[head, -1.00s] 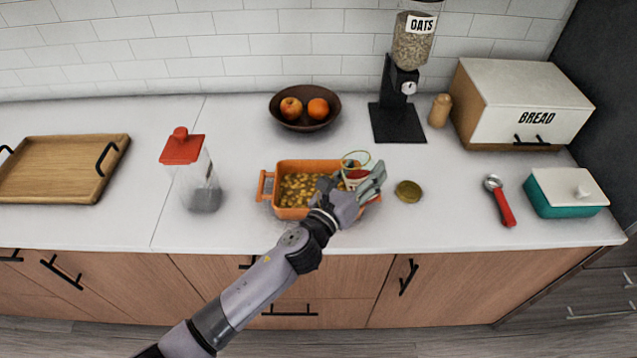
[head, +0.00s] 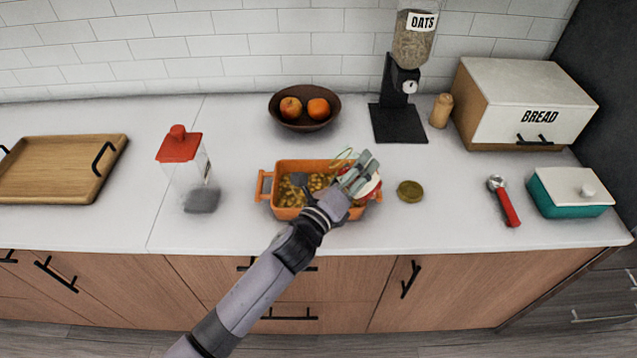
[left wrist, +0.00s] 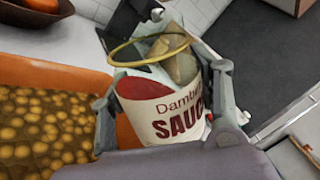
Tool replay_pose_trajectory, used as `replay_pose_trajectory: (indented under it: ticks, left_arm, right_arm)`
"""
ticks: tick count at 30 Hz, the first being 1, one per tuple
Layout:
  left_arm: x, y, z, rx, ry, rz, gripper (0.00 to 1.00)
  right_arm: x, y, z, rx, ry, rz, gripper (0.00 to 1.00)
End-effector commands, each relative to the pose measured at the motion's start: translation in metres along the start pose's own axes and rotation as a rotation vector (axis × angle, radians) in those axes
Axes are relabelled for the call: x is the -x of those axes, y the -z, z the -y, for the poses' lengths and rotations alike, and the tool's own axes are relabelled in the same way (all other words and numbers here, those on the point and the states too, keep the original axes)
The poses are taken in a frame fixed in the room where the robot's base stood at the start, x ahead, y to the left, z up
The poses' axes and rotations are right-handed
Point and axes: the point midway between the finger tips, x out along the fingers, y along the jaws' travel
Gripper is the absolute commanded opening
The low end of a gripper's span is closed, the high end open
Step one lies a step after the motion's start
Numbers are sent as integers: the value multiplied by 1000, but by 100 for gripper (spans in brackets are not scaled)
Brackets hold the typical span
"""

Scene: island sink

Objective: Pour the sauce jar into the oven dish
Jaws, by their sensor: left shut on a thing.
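The orange oven dish (head: 262,187) sits on the counter's front half, filled with yellow-brown chunks. It also shows in the left wrist view (left wrist: 50,72). My left gripper (head: 362,172) is shut on the sauce jar (head: 370,188), over the dish's right end. The jar is clear, with a white and red label reading "SAUCE" in the left wrist view (left wrist: 165,115). Its mouth is open, with a gold rim. In the head view the jar leans left, its mouth toward the dish. I see no sauce inside it. My fingers hide part of the jar. My right gripper is out of view.
A gold lid (head: 410,191) lies right of the dish. A red-lidded pitcher (head: 187,172) stands to its left, a fruit bowl (head: 304,110) behind. An oats dispenser (head: 398,122), bread box (head: 520,105), red-handled scoop (head: 506,204) and teal butter dish (head: 568,195) stand right.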

Motion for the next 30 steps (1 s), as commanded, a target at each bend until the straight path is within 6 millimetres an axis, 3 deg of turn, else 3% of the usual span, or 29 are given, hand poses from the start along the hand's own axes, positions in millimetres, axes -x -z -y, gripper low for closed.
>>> replay_pose_trajectory:
  ticks: [14,30]
  left_arm:
    - [0,2,1,241,5,19,15]
    - [1,-1,-16,508,3,35,15]
  right_arm:
    - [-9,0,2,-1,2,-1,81]
    - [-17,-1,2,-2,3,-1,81]
